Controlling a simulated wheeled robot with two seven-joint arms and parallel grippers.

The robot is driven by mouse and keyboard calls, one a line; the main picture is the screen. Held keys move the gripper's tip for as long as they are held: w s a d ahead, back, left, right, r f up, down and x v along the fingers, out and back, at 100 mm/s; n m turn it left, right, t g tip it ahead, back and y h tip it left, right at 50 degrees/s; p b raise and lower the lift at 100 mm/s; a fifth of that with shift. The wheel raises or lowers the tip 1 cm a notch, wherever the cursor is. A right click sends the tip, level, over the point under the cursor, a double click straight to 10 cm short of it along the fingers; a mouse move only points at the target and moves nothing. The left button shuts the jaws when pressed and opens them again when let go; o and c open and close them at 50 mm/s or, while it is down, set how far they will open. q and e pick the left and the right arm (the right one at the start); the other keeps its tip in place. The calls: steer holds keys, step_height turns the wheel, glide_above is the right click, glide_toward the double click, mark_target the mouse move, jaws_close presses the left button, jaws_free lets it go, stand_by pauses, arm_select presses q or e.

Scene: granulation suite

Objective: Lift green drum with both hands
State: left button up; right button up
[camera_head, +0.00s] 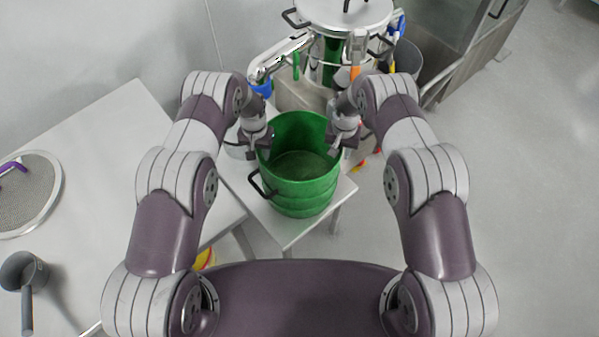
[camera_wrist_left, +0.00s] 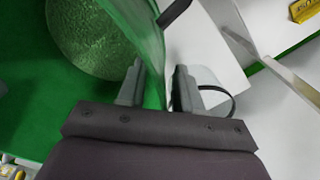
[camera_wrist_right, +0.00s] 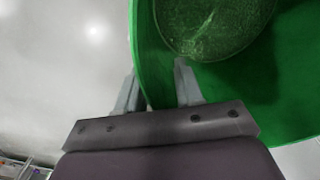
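The green drum (camera_head: 302,197) is open-topped and looks empty, and it stands upright on a small white table (camera_head: 284,233). A black handle (camera_head: 259,184) sticks out on its left side. My left gripper (camera_head: 261,146) is at the drum's left rim; in the left wrist view its fingers (camera_wrist_left: 157,88) stand apart, one on each side of the drum wall (camera_wrist_left: 148,45). My right gripper (camera_head: 338,142) is at the right rim; in the right wrist view its fingers (camera_wrist_right: 157,88) also stand apart around the wall (camera_wrist_right: 146,48). Gaps show between fingers and wall.
A steel vessel with a lid (camera_head: 345,14) stands behind the drum. A larger white table (camera_head: 107,140) on the left bears a round sieve (camera_head: 30,200) and a grey scoop (camera_head: 24,272). The floor on the right is clear.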

arm_select(q)
steer(key=shift+f, duration=0.2)
arm_select(e)
steer(key=shift+f, duration=0.2)
arm_select(q)
jaws_close()
arm_select(e)
jaws_close()
stand_by(0.9)
